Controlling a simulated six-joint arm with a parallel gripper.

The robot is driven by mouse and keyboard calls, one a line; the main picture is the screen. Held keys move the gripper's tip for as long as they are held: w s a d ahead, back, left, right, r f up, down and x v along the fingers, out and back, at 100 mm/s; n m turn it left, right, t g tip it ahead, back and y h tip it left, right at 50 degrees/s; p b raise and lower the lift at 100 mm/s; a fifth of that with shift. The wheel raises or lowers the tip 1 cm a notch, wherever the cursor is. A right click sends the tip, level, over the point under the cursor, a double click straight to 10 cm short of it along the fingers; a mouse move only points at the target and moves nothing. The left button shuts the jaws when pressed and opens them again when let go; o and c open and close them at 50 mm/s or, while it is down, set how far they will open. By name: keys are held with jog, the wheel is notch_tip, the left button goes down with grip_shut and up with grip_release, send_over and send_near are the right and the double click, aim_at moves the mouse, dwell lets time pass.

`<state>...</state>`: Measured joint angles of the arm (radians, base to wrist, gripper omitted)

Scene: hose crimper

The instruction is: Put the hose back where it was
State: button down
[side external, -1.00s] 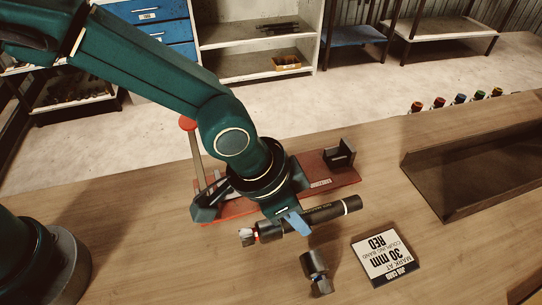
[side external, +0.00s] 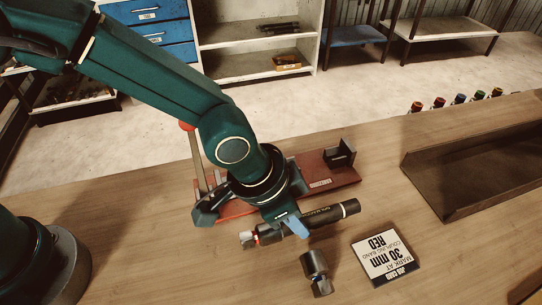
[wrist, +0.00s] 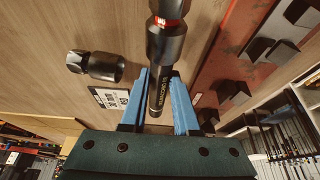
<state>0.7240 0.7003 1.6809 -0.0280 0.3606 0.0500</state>
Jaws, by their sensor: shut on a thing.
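The hose (side external: 325,215) is a black cylinder with a red band and a metal fitting at its left end, in front of the red crimper base. It also shows in the wrist view (wrist: 156,92), lying between the two blue fingers. My gripper (side external: 296,227) is shut on the hose around its middle; its fingers also show in the wrist view (wrist: 160,98). The hose is low over the wooden bench; I cannot tell whether it touches it. The crimper (side external: 320,184) has a red base, a dark block at its right end and a red-knobbed lever; my arm hides part of it.
A loose black coupling (side external: 315,268) lies on the bench in front of the hose. A job card (side external: 386,258) lies to its right. A dark open tray (side external: 480,165) stands at the right, with several coloured-cap bottles (side external: 460,99) behind. Bare bench lies between the card and tray.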

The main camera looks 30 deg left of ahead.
jog(key=shift+f, duration=0.3)
grip_release()
dwell(0.4)
dwell(0.4)
jog(key=shift+r, duration=4)
